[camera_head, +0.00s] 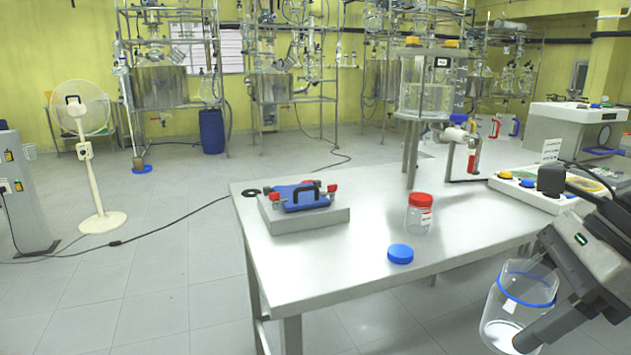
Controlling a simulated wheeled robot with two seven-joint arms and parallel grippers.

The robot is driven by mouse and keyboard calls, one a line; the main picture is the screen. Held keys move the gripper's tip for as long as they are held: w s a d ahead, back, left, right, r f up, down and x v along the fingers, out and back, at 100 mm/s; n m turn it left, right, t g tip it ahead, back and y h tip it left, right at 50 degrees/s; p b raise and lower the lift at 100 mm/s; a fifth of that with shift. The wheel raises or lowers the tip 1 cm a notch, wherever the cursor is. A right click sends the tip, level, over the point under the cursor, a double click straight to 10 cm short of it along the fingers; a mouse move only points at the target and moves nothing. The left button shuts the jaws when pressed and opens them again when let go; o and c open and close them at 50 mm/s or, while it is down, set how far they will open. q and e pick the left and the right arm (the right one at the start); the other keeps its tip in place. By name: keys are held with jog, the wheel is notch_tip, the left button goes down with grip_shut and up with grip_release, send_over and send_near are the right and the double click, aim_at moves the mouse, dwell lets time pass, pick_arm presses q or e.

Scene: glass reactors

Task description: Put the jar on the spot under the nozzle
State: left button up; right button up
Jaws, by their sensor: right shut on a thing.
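My right gripper (541,305) is at the lower right, shut on a clear, open jar (503,307) with a blue ring near its rim. The jar is in front of the table's right part and appears slightly tilted; a dark finger crosses its lower right side. The nozzle (459,134) is a white and blue valve fitting low on the glass vessel (427,85), at the back of the table. The jar is well in front of and below it in the picture. I cannot make out a marked spot under the nozzle. My left gripper is not in view.
On the steel table (340,226) stand a red-lidded jar (419,216), a blue lid (400,253), a metal block with a blue handled plate (303,207), and a white control box (536,188). The table's front middle is mostly clear.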

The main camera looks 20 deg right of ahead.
jog(key=shift+w+a+f+n+g, duration=0.1)
jog(key=shift+w+f+n+g, duration=0.4)
jog(key=shift+n, duration=0.4)
jog(key=w+a+f+n+g+h+p, duration=0.1)
jog(key=w+a+f+n+g, duration=0.3)
jog(key=n, duration=0.7)
jog(key=w+a+f+n+g+h+p, duration=0.1)
jog(key=w+a+f+n+g+h, duration=0.3)
jog(key=a+f+n, duration=0.3)
jog(key=a+n+g, duration=0.1)
jog(key=n, duration=0.3)
jog(key=shift+w+a+f+n+h, duration=0.2)
jog(key=shift+f+n+h, duration=0.1)
jog(key=shift+f+n, duration=0.1)
jog(key=shift+r, duration=0.1)
